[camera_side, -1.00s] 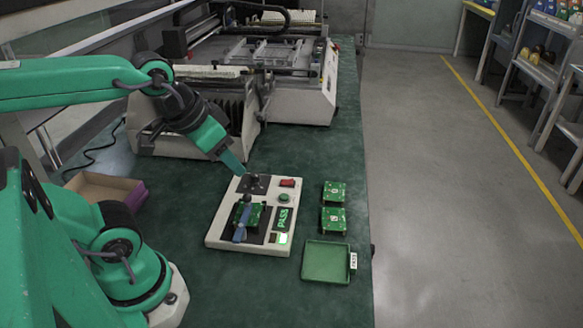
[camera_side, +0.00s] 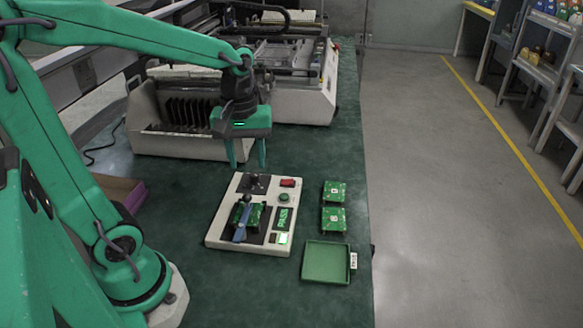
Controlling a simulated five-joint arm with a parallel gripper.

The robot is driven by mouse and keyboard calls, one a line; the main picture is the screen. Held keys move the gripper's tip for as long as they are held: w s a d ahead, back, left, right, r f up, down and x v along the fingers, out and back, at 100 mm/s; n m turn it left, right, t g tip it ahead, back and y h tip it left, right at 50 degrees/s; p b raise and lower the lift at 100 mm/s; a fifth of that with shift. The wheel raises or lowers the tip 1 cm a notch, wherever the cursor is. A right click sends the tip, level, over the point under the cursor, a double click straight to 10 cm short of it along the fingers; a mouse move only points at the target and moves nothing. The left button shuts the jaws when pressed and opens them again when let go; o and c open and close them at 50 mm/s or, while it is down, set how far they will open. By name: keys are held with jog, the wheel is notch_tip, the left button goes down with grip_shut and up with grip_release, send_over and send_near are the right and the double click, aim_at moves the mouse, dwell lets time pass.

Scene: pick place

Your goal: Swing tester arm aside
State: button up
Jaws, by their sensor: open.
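My gripper (camera_side: 247,166) is open and empty, fingers pointing down, above and behind the tester's far edge, apart from the arm.
Two green boards (camera_side: 334,192) (camera_side: 333,219) lie right of the tester. An empty green tray (camera_side: 326,262) with a white tag is in front of them. A cardboard box (camera_side: 120,188) is at left; machines stand behind.

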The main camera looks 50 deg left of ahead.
aim_at(248, 194)
jog(key=f+n, duration=0.1)
jog(key=w+a+f+n+g, duration=0.1)
jog(key=n, duration=0.1)
jog(key=w+a+f+n+g, duration=0.1)
jog(key=f+n, duration=0.1)
jog(key=shift+w+a, duration=0.2)
jog(key=shift+a, duration=0.05)
jog(key=shift+f, duration=0.15)
jog(key=shift+s+a+f, duration=0.1)
jog(key=shift+s+f, duration=0.15)
jog(key=shift+f, duration=1)
jog(key=shift+s+d+f, duration=0.1)
jog(key=shift+s+f, duration=0.15)
jog(key=shift+f, duration=0.95)
jog(key=shift+s+a+f, duration=0.1)
jog(key=shift+s+f, duration=0.15)
jog(key=shift+f, duration=1)
grip_shut()
